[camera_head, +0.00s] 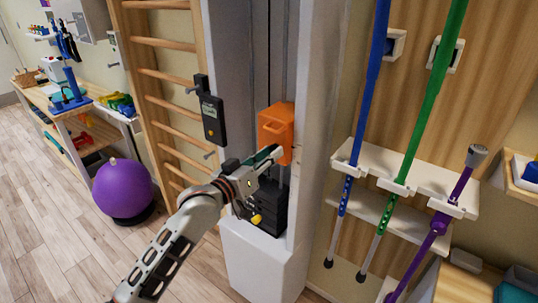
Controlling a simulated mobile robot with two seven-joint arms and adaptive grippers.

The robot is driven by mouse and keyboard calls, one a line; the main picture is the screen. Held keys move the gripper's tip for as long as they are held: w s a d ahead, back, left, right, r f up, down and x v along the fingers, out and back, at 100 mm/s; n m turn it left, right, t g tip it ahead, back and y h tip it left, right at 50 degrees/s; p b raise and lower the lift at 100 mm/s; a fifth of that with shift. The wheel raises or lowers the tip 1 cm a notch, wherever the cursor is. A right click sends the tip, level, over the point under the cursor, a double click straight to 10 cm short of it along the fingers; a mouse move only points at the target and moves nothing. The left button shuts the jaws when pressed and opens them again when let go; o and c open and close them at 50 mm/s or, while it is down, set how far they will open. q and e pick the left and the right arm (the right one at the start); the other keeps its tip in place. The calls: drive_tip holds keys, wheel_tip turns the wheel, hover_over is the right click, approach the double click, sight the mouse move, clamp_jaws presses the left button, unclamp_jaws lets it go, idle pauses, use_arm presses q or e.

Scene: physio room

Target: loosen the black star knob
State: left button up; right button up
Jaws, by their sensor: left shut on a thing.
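My left arm reaches up from the bottom to a tall pale machine column. My left gripper (276,153) is shut at the lower front of an orange carriage (275,125), which has a handle-shaped recess. What it grips is mostly hidden by the fingers; by its place it appears to be the black star knob, whose shape I cannot make out. My right gripper is not in view.
A black weight stack (267,205) with a yellow pin sits below the carriage. A black display unit (211,118) is left of it. Wooden wall bars (160,73) and a purple ball (122,188) stand further left. A white rack (408,172) with canes is right.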

use_arm(q)
drive_tip(key=n, duration=1.9)
drive_tip(key=shift+n, duration=0.3)
idle(0.4)
drive_tip(key=o, duration=1.1)
drive_tip(key=shift+s+a, duration=0.1)
drive_tip(key=v, duration=1.1)
drive_tip(key=shift+s+a, duration=0.25)
drive_tip(key=shift+s, duration=0.05)
